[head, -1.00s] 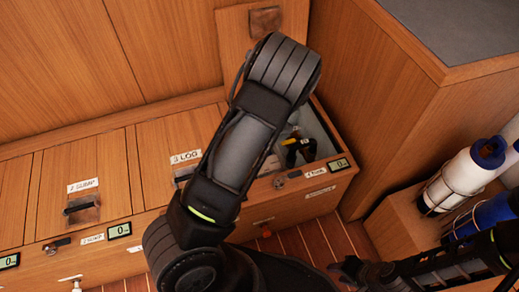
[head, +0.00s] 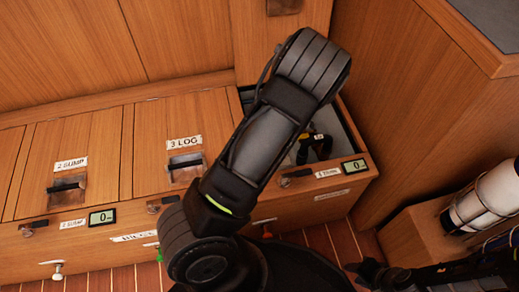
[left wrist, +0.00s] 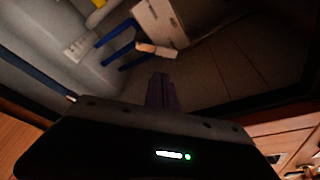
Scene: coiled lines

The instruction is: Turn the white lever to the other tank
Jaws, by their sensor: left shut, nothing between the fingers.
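In the left wrist view, a small pale lever-like piece (left wrist: 157,49) with an orange-tan end lies beside blue strips (left wrist: 114,34) and a white box (left wrist: 160,22), inside a grey compartment. I take it for the white lever, but the picture is dark and I cannot be sure. My left gripper (left wrist: 162,88) is shut and empty, below that piece in the picture and apart from it. In the head view, my left arm covers much of the open locker (head: 352,142). My right gripper (head: 365,271) is low at the right, dark, its jaw gap unclear.
Closed lids marked 2 SUMP (head: 70,164) and 3 LOG (head: 184,142) stand left of the open locker. A small display (head: 354,165) is on its front edge. A wooden cabinet (head: 420,120) rises at the right, with a white cylinder (head: 488,200) beside it.

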